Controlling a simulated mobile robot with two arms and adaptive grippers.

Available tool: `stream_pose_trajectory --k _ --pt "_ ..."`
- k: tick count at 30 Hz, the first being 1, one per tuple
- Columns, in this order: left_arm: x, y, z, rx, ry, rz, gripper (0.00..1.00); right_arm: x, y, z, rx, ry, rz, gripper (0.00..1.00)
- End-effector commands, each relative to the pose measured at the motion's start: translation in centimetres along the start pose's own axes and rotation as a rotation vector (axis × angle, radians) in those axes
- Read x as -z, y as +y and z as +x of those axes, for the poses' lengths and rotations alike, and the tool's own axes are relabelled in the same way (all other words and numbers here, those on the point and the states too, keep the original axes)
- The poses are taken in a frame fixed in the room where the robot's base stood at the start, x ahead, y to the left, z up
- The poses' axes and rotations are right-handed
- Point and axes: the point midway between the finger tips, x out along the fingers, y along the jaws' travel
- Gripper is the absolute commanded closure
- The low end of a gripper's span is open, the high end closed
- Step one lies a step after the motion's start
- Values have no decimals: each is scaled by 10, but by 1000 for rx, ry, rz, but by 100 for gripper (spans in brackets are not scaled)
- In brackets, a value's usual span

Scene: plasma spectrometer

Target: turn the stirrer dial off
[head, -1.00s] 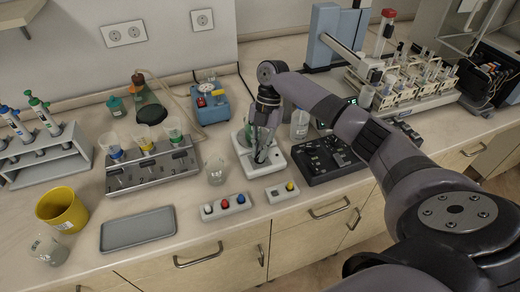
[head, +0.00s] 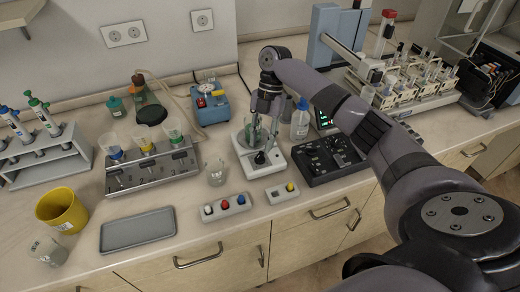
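The stirrer (head: 273,169) is a white, flat device on the bench, in the middle of the head view. A dark dial (head: 260,158) sits on its front part, and a glass beaker with green contents stands on its plate. My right gripper (head: 263,138) hangs from above over the stirrer, its fingers pointing down in front of the beaker and partly hiding it. The fingers look spread apart with nothing between them, and the tips appear to be above and behind the dial. The dial's exact setting is too small to read. My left gripper is not in view.
A black control box (head: 330,160) and a wash bottle (head: 299,120) stand close on the right. An empty beaker (head: 216,172) is on the left. A button strip (head: 226,207) and a small switch box (head: 282,193) lie in front. A grey tray (head: 138,230) lies at front left.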

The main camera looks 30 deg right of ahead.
Motion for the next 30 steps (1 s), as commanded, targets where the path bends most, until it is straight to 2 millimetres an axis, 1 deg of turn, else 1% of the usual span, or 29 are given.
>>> stream_pose_trajectory --k 1,6,9,12,17,30 --pt "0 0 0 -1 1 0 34 0 1 -14 -4 -2 0 68" --pt "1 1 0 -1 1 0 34 0 1 -48 -2 0 0 68" --pt "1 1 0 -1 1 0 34 0 1 -64 0 0 0 68" --pt "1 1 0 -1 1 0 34 0 1 -74 1 0 0 68" --pt "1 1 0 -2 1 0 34 0 0 -79 3 2 0 68" --pt "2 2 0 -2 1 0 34 0 0 -79 3 1 0 68"
